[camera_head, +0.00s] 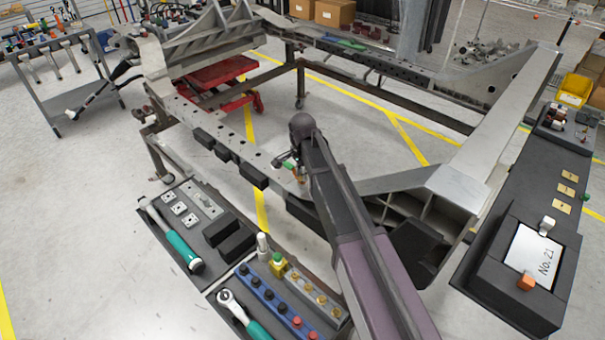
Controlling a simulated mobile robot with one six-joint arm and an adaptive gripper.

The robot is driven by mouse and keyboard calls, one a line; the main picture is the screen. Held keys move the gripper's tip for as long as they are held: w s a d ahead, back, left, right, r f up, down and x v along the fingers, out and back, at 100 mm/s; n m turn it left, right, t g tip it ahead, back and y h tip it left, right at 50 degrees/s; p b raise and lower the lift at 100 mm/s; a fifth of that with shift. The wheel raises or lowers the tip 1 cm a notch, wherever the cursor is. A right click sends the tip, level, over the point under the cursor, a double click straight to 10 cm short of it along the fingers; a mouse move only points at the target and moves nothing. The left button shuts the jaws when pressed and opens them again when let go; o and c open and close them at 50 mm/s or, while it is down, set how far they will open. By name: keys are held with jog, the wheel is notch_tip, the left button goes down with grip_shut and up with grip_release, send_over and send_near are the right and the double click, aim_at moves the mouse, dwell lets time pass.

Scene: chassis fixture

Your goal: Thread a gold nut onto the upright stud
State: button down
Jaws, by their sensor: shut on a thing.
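My gripper (292,165) is at the far end of my arm, low over the near rail (232,150) of the chassis frame. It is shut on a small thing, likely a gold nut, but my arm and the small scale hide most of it. The upright stud cannot be made out; the rail just under the gripper is partly hidden, and I cannot tell whether the held thing touches anything. Several gold nuts (307,298) sit in a grey strip of the parts tray (212,296) at the bottom.
Beside the gold nuts is a blue strip (262,290) with dark and red pieces. Teal-handled wrenches (183,248) lie in the trays at lower left. Black blocks (253,175) line the rail's near side. A dark console (500,290) stands at right. The frame's middle is open floor.

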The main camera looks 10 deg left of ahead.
jog(key=m, duration=0.5)
jog(key=shift+s+f, duration=0.15)
jog(key=shift+s, duration=0.1)
jog(key=shift+m, duration=1.9)
jog(key=shift+m, duration=0.6)
jog(key=m, duration=0.4)
jog(key=shift+f, duration=0.1)
jog(key=shift+m, duration=1.1)
jog(key=shift+f+m, duration=0.1)
jog(key=shift+m, duration=1.6)
